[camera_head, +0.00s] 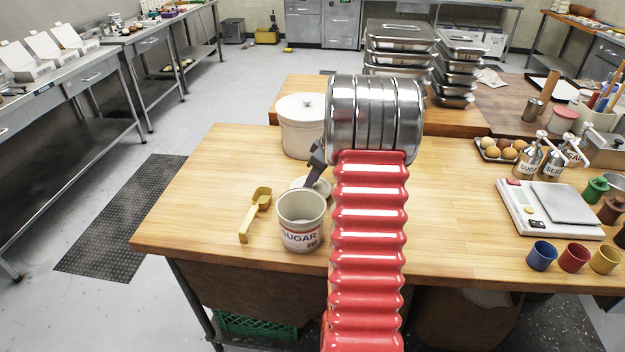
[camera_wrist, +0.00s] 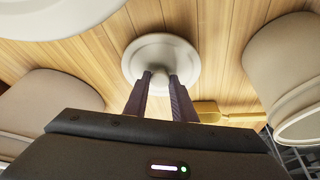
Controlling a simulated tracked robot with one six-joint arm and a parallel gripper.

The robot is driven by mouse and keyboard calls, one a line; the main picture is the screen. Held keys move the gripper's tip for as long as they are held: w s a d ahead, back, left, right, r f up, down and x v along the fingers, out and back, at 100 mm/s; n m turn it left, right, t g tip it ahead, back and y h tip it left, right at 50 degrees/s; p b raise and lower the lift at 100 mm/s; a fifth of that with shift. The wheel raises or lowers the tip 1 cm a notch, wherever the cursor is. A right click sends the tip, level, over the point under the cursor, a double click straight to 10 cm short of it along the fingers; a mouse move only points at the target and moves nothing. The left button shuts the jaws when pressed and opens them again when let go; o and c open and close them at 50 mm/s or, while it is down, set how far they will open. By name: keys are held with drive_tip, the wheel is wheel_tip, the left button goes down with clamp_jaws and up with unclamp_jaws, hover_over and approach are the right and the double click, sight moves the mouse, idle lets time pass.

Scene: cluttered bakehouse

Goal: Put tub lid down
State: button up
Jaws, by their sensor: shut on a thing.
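The tub lid (camera_wrist: 160,48) is a round, off-white disc below my gripper in the wrist view. My gripper (camera_wrist: 162,76) is shut on the middle of the lid; the fingers hide the grip point. In the head view the lid (camera_head: 323,188) shows partly behind the sugar tub (camera_head: 301,236), low over the wooden bench. I cannot tell whether its underside touches the wood. The sugar tub is cream, lettered SUGAR, upright and open at the top. My gripper (camera_head: 313,179) is mostly hidden behind my arm in the head view.
A yellow scoop (camera_head: 256,214) lies left of the sugar tub. A large lidded white canister (camera_head: 301,133) stands behind. A scale (camera_head: 528,212) and small coloured cups (camera_head: 573,257) are at the right. The bench's left part (camera_head: 205,205) is clear.

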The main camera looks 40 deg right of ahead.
drive_tip(key=shift+f, duration=0.1)
drive_tip(key=o, duration=1)
drive_tip(key=v, duration=1.2)
